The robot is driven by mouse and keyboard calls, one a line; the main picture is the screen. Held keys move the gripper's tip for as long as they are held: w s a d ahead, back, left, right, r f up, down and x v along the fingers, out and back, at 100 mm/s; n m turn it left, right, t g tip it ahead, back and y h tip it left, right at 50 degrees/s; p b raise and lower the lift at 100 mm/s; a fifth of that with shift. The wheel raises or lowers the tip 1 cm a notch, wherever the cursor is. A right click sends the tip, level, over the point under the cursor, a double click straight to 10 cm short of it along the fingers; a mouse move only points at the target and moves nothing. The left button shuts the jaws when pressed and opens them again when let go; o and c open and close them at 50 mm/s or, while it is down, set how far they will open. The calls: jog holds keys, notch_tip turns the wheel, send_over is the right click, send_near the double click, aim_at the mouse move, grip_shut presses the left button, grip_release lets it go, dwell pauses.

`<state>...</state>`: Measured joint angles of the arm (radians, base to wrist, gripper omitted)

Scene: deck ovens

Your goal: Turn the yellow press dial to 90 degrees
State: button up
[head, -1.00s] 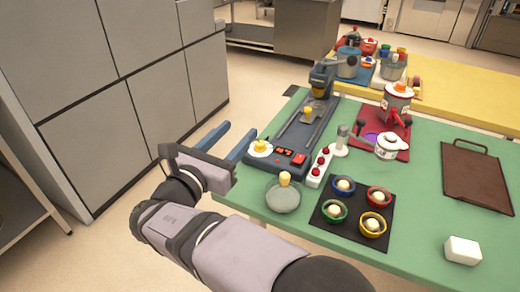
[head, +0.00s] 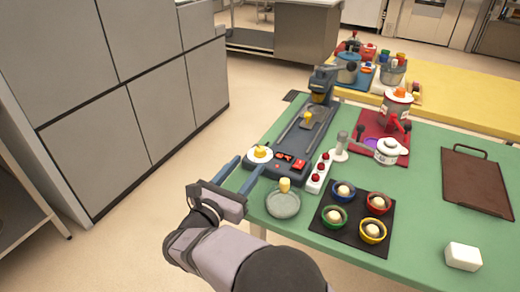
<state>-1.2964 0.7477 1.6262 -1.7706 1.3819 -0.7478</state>
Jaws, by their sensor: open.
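The yellow press dial (head: 261,151) stands on a round white plate (head: 259,156) at the near left corner of the dark grey press (head: 300,134). My gripper (head: 238,170) is open, with two blue fingers pointing toward the dial. The fingers are just short of the dial, at the table's left edge. The right finger reaches close to the plate; I cannot tell whether it touches. Nothing is between the fingers. The angle of the dial is too small to read.
A grey bowl with a yellow-knobbed lid (head: 283,202) stands close right of my gripper. A white strip with red buttons (head: 319,173) lies beside the press. A dark mat holds several coloured cups (head: 373,230). Free floor lies left of the table.

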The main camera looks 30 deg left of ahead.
aim_at(258, 153)
jog(key=w, duration=0.8)
jog(key=shift+w, duration=0.4)
jog(key=shift+c, duration=0.4)
jog(key=c, duration=1)
